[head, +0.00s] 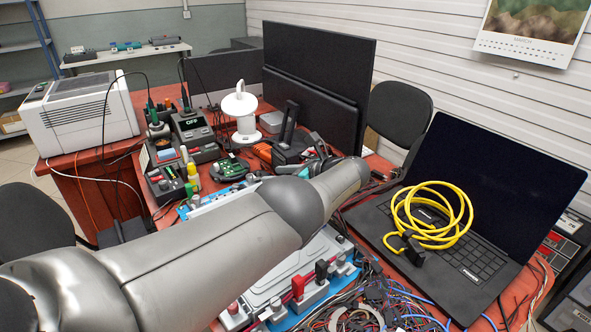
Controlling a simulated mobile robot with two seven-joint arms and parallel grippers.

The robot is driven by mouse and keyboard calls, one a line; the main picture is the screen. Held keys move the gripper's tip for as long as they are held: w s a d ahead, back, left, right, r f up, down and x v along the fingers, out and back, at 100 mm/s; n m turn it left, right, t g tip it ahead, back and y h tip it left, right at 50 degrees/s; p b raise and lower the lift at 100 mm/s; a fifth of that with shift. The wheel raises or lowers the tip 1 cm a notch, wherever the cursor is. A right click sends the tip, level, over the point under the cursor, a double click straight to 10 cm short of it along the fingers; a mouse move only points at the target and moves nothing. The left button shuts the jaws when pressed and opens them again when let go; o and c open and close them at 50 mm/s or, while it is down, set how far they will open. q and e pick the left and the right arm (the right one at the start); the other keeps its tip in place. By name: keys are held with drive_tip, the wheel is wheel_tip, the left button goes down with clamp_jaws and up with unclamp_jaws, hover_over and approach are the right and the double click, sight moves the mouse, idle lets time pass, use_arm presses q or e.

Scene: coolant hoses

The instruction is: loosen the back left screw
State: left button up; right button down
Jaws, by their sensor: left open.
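My left arm (170,250) comes in from the left and crosses the picture, ending in a rounded grey section at the middle right. It hides much of the workpiece, a blue board (190,212) with a light grey metal assembly (275,280) on it. A red clip (297,286) and a black clip (321,271) stand along its near side. The far left part of the board peeks out above my arm; I cannot make out the back left screw. My left gripper is mostly hidden behind my arm, and its fingertips cannot be clearly made out. My right gripper is not in view.
An open laptop (515,165) bears a coiled yellow cable (432,228) at the right. Tangled wires (375,310) lie at the near edge. Black monitors (330,95), a white stand (241,110) and a soldering station (192,128) crowd the back. There is little free room.

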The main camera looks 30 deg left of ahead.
use_arm(q)
drive_tip(key=shift+d+r, duration=0.2)
drive_tip(key=shift+d, duration=0.15)
drive_tip(key=p+v, duration=0.2)
drive_tip(key=v, duration=0.3)
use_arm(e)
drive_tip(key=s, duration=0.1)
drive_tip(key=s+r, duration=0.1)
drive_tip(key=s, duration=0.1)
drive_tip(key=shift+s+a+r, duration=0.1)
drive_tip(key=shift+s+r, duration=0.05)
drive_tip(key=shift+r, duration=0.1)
use_arm(q)
drive_tip(key=shift+s, duration=0.1)
